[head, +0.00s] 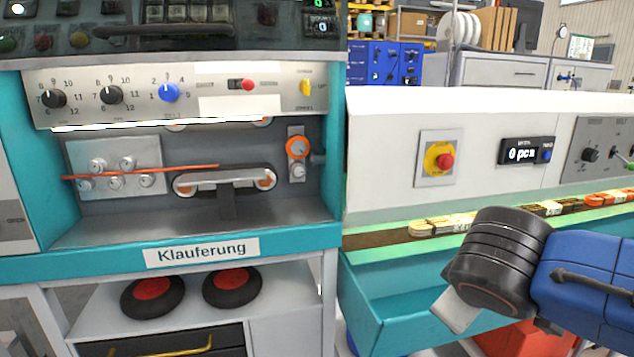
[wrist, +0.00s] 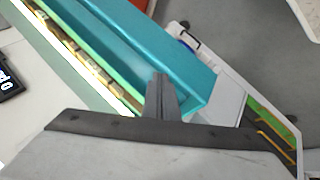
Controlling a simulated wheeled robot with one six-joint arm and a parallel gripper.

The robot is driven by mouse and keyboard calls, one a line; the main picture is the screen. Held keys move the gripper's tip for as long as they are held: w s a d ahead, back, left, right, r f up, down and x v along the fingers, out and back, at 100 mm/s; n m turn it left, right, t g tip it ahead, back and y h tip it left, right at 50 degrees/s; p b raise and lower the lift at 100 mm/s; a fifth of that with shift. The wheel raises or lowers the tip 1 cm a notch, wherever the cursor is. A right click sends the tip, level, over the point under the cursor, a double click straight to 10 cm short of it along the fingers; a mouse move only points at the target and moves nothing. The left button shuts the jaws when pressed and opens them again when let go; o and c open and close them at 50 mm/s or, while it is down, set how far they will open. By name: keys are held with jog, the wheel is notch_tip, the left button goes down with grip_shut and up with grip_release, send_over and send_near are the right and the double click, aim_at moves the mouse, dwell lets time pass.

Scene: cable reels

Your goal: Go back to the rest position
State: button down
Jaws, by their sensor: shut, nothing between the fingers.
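My gripper (wrist: 160,82) shows in the wrist view as two dark grey fingers, shut together with nothing between them. Its tips appear over the teal edge of the conveyor bench (wrist: 125,50), clear of the coils on the belt. Whether the fingers touch the bench cannot be told. In the head view my blue and black arm reaches in from the right in front of the bench, and the fingertips cannot be made out there.
Left is the teal machine (head: 290,232) labelled Klauferung, with knobs and rollers. A white panel with a red stop button (head: 445,161) and a display (head: 527,150) stands behind the belt. Bundled coils (head: 440,224) lie on the belt. A red crate (head: 525,340) is below my arm.

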jog(key=s+d+f+m+g+y, duration=0.2)
jog(key=s+f+m, duration=0.4)
jog(key=f, duration=0.3)
jog(key=shift+s+d+f+m+g+y, duration=0.25)
jog(key=shift+d+m+y, duration=0.25)
jog(key=shift+d, duration=0.65)
